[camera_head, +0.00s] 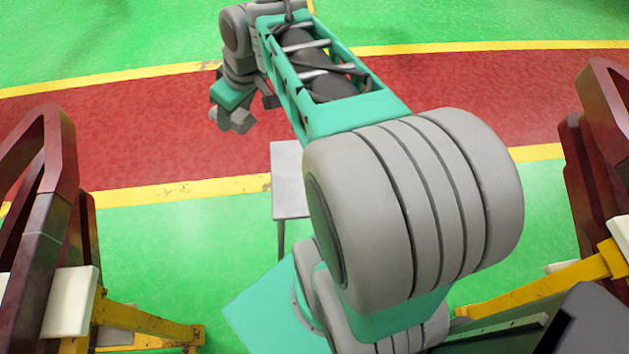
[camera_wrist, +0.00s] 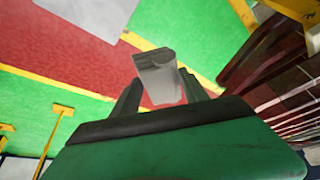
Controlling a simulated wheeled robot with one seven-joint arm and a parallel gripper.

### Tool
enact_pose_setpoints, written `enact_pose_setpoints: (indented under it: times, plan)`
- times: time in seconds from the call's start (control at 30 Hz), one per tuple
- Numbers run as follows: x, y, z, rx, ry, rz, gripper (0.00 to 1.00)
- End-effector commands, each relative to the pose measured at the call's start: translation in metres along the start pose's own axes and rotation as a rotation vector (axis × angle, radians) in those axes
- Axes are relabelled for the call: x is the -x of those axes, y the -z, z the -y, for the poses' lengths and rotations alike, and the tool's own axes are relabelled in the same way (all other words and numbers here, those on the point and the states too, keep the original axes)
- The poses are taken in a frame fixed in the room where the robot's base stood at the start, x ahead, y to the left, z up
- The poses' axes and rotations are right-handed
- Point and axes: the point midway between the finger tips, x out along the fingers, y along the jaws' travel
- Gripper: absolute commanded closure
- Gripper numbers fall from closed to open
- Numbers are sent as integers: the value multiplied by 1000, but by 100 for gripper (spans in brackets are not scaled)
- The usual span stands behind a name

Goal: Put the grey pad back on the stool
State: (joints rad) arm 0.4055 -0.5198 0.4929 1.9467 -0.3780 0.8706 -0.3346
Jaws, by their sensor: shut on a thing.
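My gripper (camera_wrist: 160,88) is shut on the grey pad (camera_wrist: 158,68), which sticks out beyond the two dark fingers in the wrist view. In the head view my gripper (camera_head: 243,106) is at the upper left, with the grey pad (camera_head: 235,120) at its lower end, held in the air. The stool (camera_head: 289,182) has a flat light grey top and thin legs. It stands below and to the right of my gripper in the head view, and my arm hides its right part. A pale flat surface at the wrist view's upper left looks like the stool top (camera_wrist: 95,14).
Dark red frames with yellow legs stand at the left (camera_head: 52,190) and right (camera_head: 598,140). The floor is green with a red lane (camera_head: 150,135) edged in yellow. The floor around the stool's left side is clear.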

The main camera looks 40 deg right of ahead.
Motion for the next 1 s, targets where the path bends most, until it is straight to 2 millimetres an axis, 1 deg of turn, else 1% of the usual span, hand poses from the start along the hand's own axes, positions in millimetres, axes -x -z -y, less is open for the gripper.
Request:
enact_pose_setpoints:
  times: [0.03, 0.07, 0.1, 0.17, 0.2, 0.27, 0.3, 0.4, 0.43, 0.5, 0.53, 0.6, 0.67, 0.77, 0.9, 0.97, 1.0]
  plan:
    - [-42, -37, -18, 41, 20, 1, 92]
    - [-53, -53, -25, 85, 39, 2, 92]
    - [-67, -75, -34, 144, 65, 1, 92]
    - [-86, -108, -45, 235, 103, 0, 92]
    - [-98, -130, -52, 297, 129, 0, 92]
    - [-112, -161, -59, 385, 164, 0, 92]
    - [-120, -180, -63, 440, 187, 0, 92]
    - [-131, -218, -68, 552, 231, 0, 92]
    - [-133, -226, -69, 578, 240, 0, 92]
    - [-134, -239, -69, 623, 258, 0, 92]
    - [-134, -242, -69, 637, 264, 0, 92]
    - [-134, -245, -72, 653, 272, 0, 92]
    - [-139, -242, -80, 660, 276, -1, 92]
    - [-155, -234, -101, 658, 278, -1, 92]
    - [-179, -221, -136, 657, 277, -1, 92]
    - [-191, -217, -150, 656, 277, 0, 92]
    - [-204, -218, -156, 656, 278, 0, 92]
